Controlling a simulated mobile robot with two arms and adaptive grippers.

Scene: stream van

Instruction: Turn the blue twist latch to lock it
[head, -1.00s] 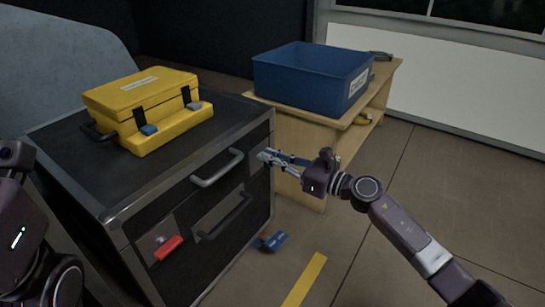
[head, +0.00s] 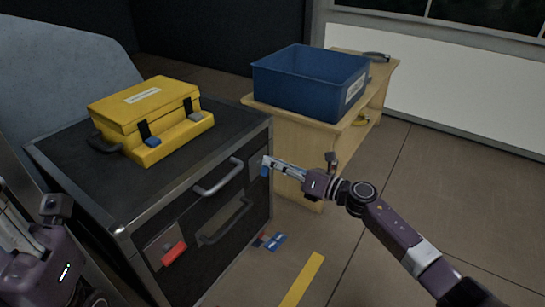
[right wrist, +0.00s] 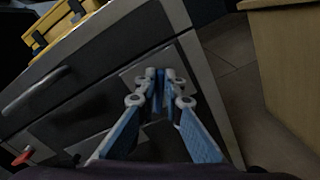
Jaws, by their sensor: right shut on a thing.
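The blue twist latch (head: 265,171) is on a light plate at the right end of the dark cabinet's front. Only a small blue part of it shows below my fingertips; the rest is hidden. My right gripper (head: 268,163) comes in from the right and is shut on the latch. In the right wrist view its fingertips (right wrist: 163,76) are close together in front of the light plate (right wrist: 130,76), and hide most of the latch. My left gripper (head: 18,238) is at the lower left edge, away from the cabinet front; its jaws are unclear.
A red latch (head: 173,253) sits on a plate lower left on the cabinet front. Grey drawer handles (head: 219,178) stick out between. A yellow case (head: 150,115) lies on top. A wooden bench (head: 290,150) with a blue bin (head: 305,85) stands right. Blue and red items (head: 275,241) lie on the floor.

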